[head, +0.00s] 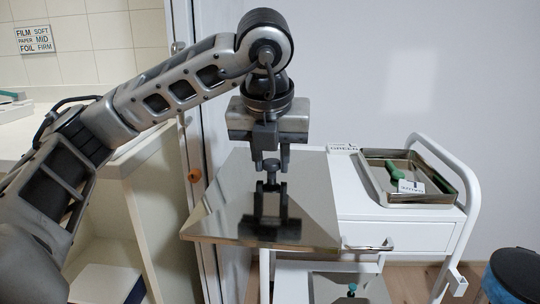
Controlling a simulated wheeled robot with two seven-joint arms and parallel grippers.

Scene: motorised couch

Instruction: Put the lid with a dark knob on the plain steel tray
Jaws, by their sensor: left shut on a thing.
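My left gripper (271,162) points down and is shut on the small dark knob of a lid. The lid (308,200) is a broad, mirror-like steel plate that reflects the gripper. It spans the left part of the white cart's top and reaches past the cart's left edge. I cannot tell whether it touches anything beneath; whatever lies under it is hidden. A steel tray (456,196) at the right of the cart top holds a green-handled tool (394,170) and a white card. No empty plain tray shows. My right gripper is not in view.
The white cart (385,207) has a raised rail at its right. A small label (343,149) stands at its back edge. Another lid with a teal knob (351,288) lies on the lower shelf. A cabinet stands left; a dark bin (515,270) stands right.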

